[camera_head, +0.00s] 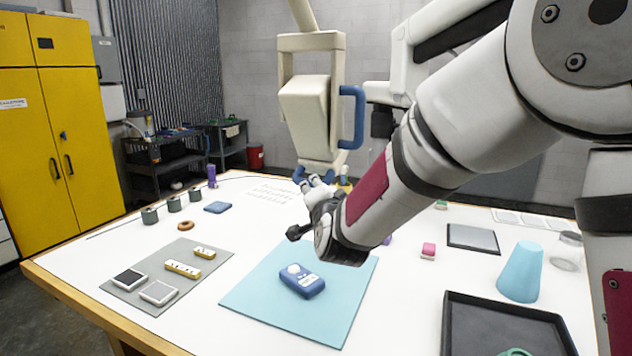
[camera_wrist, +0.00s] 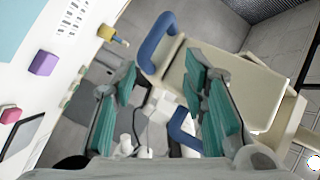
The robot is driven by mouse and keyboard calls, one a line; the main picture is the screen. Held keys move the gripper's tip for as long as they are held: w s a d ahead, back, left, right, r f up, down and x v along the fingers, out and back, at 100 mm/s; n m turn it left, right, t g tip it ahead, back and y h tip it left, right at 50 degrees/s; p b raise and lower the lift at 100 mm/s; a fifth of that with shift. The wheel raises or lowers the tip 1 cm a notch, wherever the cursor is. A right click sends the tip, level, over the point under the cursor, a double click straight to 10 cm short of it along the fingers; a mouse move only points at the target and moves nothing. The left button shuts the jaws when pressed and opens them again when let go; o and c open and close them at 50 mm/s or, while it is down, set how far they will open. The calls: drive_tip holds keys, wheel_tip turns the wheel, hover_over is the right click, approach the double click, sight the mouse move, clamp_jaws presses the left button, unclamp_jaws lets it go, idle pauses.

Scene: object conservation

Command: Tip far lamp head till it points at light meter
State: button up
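The cream lamp head (camera_head: 307,104) hangs in a cream yoke (camera_head: 338,62) above the back of the table. A blue handle (camera_head: 352,117) stands out on its right side, and more blue shows at its lower end. The light meter (camera_head: 301,280), blue with a white dome, lies on the teal mat (camera_head: 262,312). My gripper (camera_head: 312,182) is just below the lamp's lower end. In the wrist view, its teal-padded fingers (camera_wrist: 161,76) are apart, with the lamp head (camera_wrist: 222,84) behind the right one. Contact cannot be told.
A grey mat (camera_head: 205,273) with small devices lies left of the teal mat. A light blue cone (camera_head: 521,272), a dark tray (camera_head: 450,337) and a pink block (camera_head: 428,250) stand to the right. Bare white table shows between the mats.

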sight(309, 183)
drive_tip(key=w+a+f+m+t+h+p, duration=0.1)
drive_tip(key=a+f+m+t+h+p, duration=0.1)
drive_tip(key=a+f+m+t+h, duration=0.45)
drive_tip(key=shift+m+g+y, duration=0.85)
drive_tip(key=shift+m+y, duration=0.1)
drive_tip(key=d+x, duration=0.1)
drive_tip(key=x, duration=0.3)
drive_tip(key=d+x, duration=0.1)
drive_tip(key=x, duration=0.4)
drive_tip(key=d+x, duration=0.1)
drive_tip(key=x, duration=0.4)
drive_tip(key=shift+s, duration=0.15)
drive_tip(key=shift+c, duration=0.6)
clamp_jaws()
